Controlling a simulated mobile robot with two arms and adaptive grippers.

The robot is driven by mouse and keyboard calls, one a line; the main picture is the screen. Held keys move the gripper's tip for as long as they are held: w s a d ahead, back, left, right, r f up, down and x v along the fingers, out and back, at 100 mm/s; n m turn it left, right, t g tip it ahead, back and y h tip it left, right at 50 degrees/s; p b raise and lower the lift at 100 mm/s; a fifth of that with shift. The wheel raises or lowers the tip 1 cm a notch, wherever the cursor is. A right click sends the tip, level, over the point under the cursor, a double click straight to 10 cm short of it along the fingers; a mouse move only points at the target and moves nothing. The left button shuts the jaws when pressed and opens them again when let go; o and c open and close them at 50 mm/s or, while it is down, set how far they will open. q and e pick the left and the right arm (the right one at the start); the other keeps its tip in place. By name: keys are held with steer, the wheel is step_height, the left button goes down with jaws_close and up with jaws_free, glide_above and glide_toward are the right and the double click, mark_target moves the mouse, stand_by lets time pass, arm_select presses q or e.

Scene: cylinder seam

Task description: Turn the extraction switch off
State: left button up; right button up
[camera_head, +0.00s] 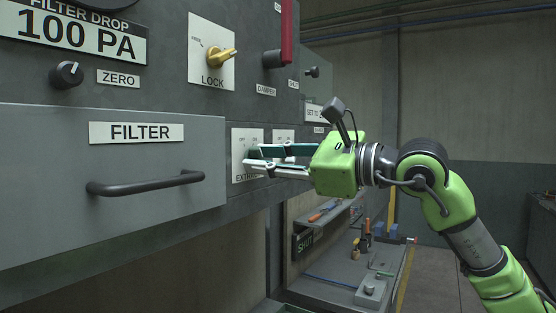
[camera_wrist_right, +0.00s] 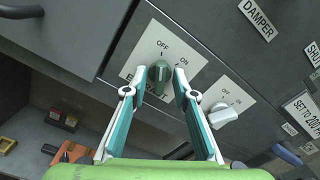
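The extraction switch is a dark green knob (camera_wrist_right: 161,74) on a white plate (camera_wrist_right: 145,50) marked OFF and ON, with a partly covered "EXTR..." label. In the head view the plate (camera_head: 240,142) is on the grey panel and my fingers hide the knob. My right gripper (camera_wrist_right: 160,80) is open, with one fingertip on each side of the knob and small gaps apparent. It also shows in the head view (camera_head: 254,160), reaching the plate from the right. Which mark the knob points to is hard to tell. My left gripper is not in view.
A second switch with a white knob (camera_wrist_right: 222,115) sits beside the right finger. The filter drawer (camera_head: 50,190) with its dark handle (camera_head: 146,184) is left of the plate. A yellow lock knob (camera_head: 220,57) is above. A lower bench (camera_head: 335,288) holds tools.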

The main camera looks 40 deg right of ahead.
steer(key=v, duration=1.2)
stand_by(0.6)
steer(key=shift+f, duration=0.1)
stand_by(0.4)
